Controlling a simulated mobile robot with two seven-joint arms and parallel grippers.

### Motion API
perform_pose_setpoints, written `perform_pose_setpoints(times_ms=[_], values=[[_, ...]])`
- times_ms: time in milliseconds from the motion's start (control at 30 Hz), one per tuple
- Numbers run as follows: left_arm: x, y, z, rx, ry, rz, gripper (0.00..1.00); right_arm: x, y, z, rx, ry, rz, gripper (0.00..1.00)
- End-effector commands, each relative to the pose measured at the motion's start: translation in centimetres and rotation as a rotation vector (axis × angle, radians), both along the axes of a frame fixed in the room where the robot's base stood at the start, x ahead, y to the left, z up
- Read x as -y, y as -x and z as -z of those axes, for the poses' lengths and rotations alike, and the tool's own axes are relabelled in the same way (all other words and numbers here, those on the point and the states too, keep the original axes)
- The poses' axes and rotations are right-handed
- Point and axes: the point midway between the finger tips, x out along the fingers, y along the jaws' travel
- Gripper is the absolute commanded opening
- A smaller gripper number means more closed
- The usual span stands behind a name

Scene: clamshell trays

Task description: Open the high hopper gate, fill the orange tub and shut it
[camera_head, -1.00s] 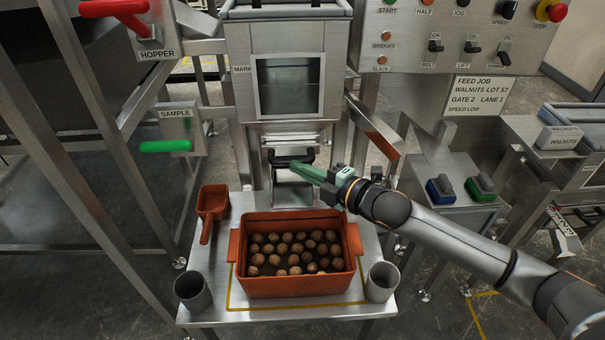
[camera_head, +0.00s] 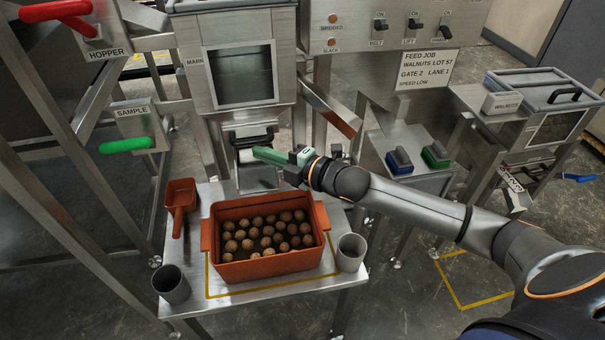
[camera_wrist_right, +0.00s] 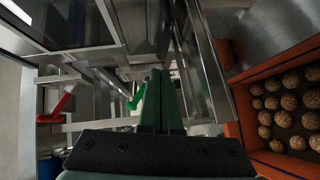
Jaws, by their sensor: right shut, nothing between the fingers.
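The high hopper (camera_head: 196,62) stands at the back, with a window of dull grey-green. Below it is a chute with a black gate handle (camera_head: 236,142). My right gripper (camera_head: 256,153), with green fingers, is shut and empty, its tips just below and in front of this handle; whether they touch it I cannot tell. In the right wrist view the fingers (camera_wrist_right: 161,98) lie together. The orange tub (camera_head: 264,268) stands on the steel table below the chute, its floor largely covered with walnuts (camera_head: 262,240). They also show at right in the wrist view (camera_wrist_right: 288,105). My left gripper is out of view.
An orange scoop (camera_head: 181,195) lies behind the tub on the left. Grey cups (camera_head: 171,285) (camera_head: 351,252) stand at the front left and right of it. A red HOPPER lever (camera_head: 58,12) and green SAMPLE lever (camera_head: 127,145) are at left. A lower walnut hopper (camera_head: 555,95) is at right.

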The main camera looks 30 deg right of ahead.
Motion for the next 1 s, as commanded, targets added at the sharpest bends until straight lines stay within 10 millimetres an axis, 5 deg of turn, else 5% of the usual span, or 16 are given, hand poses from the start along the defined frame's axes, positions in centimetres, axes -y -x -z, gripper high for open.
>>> perform_pose_setpoints(times_ms=[533,1000], values=[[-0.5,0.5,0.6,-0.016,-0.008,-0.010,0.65,3.6,6.9,-0.9,-0.007,0.001,-0.006,0.00],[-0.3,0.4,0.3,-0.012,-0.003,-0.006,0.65,4.7,8.9,-1.3,-0.003,-0.001,-0.005,0.00]])
